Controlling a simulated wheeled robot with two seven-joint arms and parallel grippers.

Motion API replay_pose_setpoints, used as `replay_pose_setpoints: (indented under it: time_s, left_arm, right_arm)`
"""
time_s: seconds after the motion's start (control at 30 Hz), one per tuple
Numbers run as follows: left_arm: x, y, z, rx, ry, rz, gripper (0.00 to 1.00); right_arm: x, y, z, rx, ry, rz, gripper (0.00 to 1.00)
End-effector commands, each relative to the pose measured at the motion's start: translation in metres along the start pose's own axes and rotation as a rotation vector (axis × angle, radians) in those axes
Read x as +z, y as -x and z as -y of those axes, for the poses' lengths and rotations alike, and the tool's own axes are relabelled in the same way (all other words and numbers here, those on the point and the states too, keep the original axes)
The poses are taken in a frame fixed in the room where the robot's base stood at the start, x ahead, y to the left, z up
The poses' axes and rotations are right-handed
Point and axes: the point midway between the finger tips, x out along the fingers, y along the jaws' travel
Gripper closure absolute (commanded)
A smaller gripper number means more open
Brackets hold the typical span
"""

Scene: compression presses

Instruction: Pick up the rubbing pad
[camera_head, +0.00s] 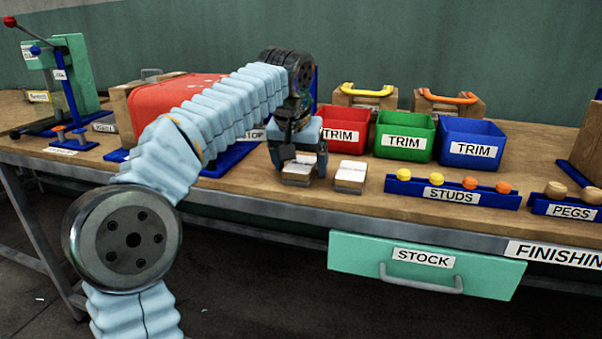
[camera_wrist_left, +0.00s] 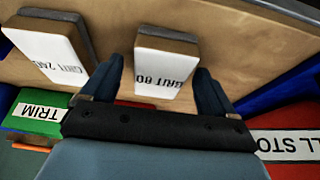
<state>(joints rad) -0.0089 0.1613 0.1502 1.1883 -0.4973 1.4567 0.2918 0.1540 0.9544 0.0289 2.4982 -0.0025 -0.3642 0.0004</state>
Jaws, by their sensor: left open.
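Two small pads with pale labelled faces and brown backing lie at the front of the bench. The left one in the head view (camera_head: 298,182) reads GRIT 80 in the left wrist view (camera_wrist_left: 165,68). The other pad (camera_head: 350,176), to its right, appears to read GRIT 240 in the wrist view (camera_wrist_left: 45,45). My left gripper (camera_head: 298,168) is open above the GRIT 80 pad. In the wrist view its fingers (camera_wrist_left: 157,78) stand on either side of that pad, with a gap visible. Contact cannot be told. My right gripper is not in view.
Red (camera_head: 345,122), green (camera_head: 404,136) and blue (camera_head: 471,142) TRIM bins stand behind the pads. A blue STUDS rack (camera_head: 452,195) lies to the right. The STOCK drawer (camera_head: 425,265) is below the bench edge. A large red box (camera_head: 165,98) is left, behind my arm.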

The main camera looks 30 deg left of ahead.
Motion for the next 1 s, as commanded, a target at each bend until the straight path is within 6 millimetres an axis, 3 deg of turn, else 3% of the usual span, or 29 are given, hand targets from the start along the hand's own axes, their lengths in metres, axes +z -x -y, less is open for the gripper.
replay_pose_setpoints:
  time_s: [0.17,0.5,0.83,1.0]
  left_arm:
    - [0.000,0.001,0.000,0.000,0.000,0.000,0.15]
    - [0.000,0.001,0.000,0.000,0.000,-0.001,0.67]
    - [-0.001,0.003,0.000,0.000,0.000,-0.001,0.68]
    - [-0.009,0.020,0.000,0.001,0.001,-0.003,0.68]
  right_arm:
    - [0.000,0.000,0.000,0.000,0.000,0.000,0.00]
    - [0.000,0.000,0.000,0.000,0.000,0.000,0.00]
    - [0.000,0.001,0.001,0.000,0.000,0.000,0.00]
    - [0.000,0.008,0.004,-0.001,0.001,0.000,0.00]
